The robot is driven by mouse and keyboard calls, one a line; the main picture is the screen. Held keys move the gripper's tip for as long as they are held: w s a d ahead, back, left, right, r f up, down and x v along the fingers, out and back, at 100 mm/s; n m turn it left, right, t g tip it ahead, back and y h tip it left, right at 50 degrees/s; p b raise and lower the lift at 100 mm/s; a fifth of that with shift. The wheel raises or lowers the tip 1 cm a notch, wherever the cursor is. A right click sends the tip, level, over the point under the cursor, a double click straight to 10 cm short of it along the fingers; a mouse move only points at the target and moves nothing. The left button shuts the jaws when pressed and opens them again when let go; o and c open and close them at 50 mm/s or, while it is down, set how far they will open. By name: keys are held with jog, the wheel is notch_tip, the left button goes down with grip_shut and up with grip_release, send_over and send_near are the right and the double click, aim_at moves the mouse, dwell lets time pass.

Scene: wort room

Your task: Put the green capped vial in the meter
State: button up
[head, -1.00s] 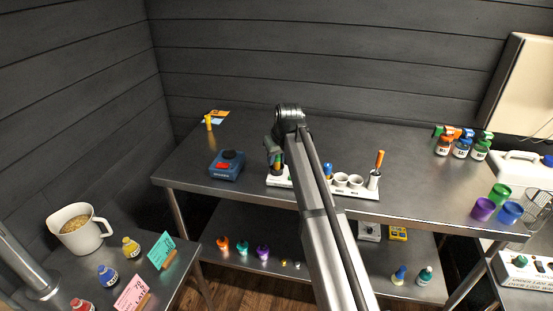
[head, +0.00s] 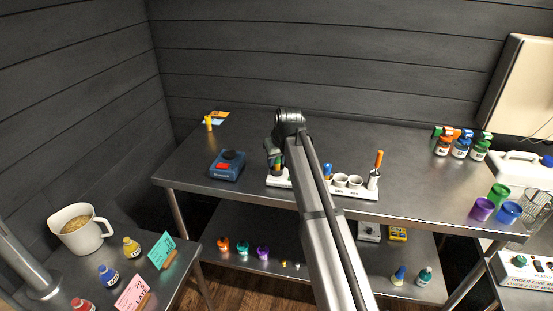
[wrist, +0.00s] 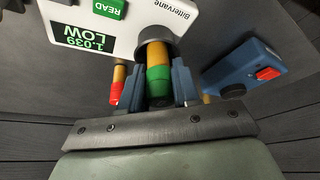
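The green capped vial (wrist: 158,78) has an amber body and stands between my gripper's fingers, cap towards me in the wrist view. My gripper (wrist: 159,88) appears shut on its green cap, one blue-grey finger on each side. The amber end runs into the dark round opening of the white meter (wrist: 110,38), marked Bittervane; how deep it sits is hidden. The meter has a green READ button and a display reading 1.039 LOW. In the head view my gripper (head: 275,155) is over the white meter (head: 279,181), partly hidden by my arm.
A red-capped vial (wrist: 117,88) is close beside my left finger in the wrist view. A blue device (wrist: 243,72) with a red button stands to the right. In the head view a white holder (head: 352,189) with cups is right of my arm.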

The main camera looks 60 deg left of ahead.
jog(key=shift+o, duration=1.4)
jog(key=shift+s+d+f, duration=0.1)
jog(key=shift+d+f, duration=0.15)
jog(key=shift+f, duration=0.5)
jog(key=shift+o, duration=0.2)
jog(key=shift+a+r, duration=0.1)
jog(key=shift+r, duration=0.45)
jog(key=v, duration=1.2)
jog(key=shift+a+r, duration=0.25)
jog(key=shift+a, duration=0.1)
